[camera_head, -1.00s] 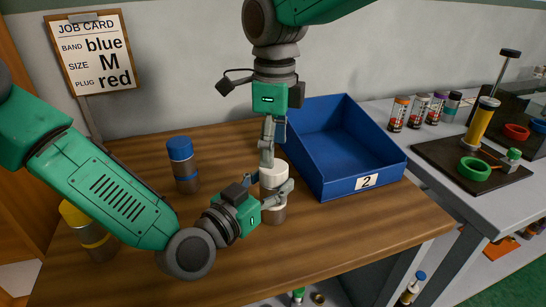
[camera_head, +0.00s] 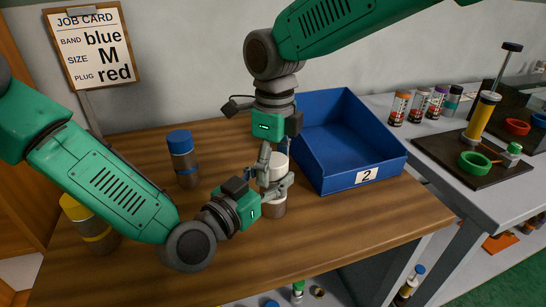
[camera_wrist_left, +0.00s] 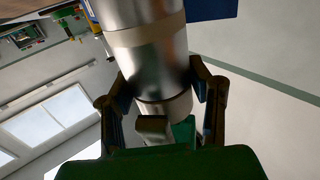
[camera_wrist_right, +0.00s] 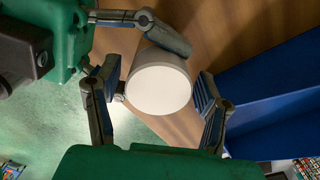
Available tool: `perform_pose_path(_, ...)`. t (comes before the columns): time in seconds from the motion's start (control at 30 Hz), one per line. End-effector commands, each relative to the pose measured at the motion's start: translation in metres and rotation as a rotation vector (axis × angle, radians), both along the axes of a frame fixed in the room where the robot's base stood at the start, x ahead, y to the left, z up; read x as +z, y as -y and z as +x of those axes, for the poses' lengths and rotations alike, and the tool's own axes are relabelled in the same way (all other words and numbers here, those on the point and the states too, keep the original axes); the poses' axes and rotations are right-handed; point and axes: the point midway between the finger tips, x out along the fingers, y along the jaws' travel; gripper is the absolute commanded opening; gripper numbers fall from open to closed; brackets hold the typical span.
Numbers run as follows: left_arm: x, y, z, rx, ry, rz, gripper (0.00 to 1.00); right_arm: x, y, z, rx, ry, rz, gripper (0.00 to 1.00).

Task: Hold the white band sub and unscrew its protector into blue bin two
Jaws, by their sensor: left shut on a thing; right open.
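The white band sub (camera_head: 272,204) stands upright on the wooden table, with its white protector (camera_head: 277,164) on top. My left gripper (camera_head: 278,187) is shut on the sub from the side; the left wrist view shows its fingers on both sides of the metal body (camera_wrist_left: 150,60). My right gripper (camera_head: 265,168) points down at the protector and is open. In the right wrist view the white protector (camera_wrist_right: 158,88) lies between its spread fingers (camera_wrist_right: 160,100), with a gap on the right side. Blue bin two (camera_head: 365,178) is just right of the sub and looks empty.
A blue-capped sub (camera_head: 181,158) and a yellow-capped sub (camera_head: 88,228) stand at the left of the table. A job card (camera_head: 92,48) is behind.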

Motion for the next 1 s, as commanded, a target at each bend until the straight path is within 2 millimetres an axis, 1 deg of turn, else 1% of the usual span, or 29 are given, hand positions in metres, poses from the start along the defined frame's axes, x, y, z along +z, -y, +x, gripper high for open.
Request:
perform_pose_path(0.13,0.0007,0.0002,0.0001,0.000,0.002,-0.001,0.00,0.0002,0.0000,-0.0001,0.000,0.000,0.000,0.64)
perform_pose_path(0.17,0.0008,0.0003,0.0000,0.000,0.002,-0.001,0.00,0.0002,0.0000,-0.0001,0.000,0.000,0.000,0.53)
perform_pose_path(0.2,0.0008,0.0003,0.0000,0.000,0.002,-0.001,0.00,0.0002,0.0000,-0.0001,0.000,0.000,0.000,0.39)
perform_pose_path(0.27,0.0008,0.0003,0.0000,0.000,0.002,-0.001,0.00,0.0003,0.0000,0.0000,0.000,0.000,0.000,0.18)
perform_pose_path(0.3,0.0008,0.0002,0.0000,0.000,0.002,-0.001,0.00,0.0003,0.0000,0.0000,0.000,0.000,0.000,0.12)
perform_pose_path(0.47,0.0007,0.0003,-0.0001,-0.001,0.002,-0.001,0.00,0.0004,0.0000,0.0002,0.034,0.000,0.001,0.12)
perform_pose_path(0.6,0.0007,0.0003,-0.0002,-0.001,0.002,-0.001,0.00,0.0007,0.0003,0.0005,0.187,0.003,0.002,0.12)
perform_pose_path(0.7,0.0007,0.0003,-0.0004,-0.001,0.002,-0.001,0.00,0.0008,0.0007,0.0009,0.263,0.005,0.003,0.12)
perform_pose_path(0.97,0.0007,0.0004,-0.0007,-0.002,0.001,-0.001,0.00,0.0012,0.0013,0.0016,0.279,0.007,0.004,0.12)
perform_pose_path(1.0,0.0007,0.0004,-0.0007,-0.002,0.001,-0.001,0.00,0.0013,0.0013,0.0017,0.279,0.007,0.004,0.50)
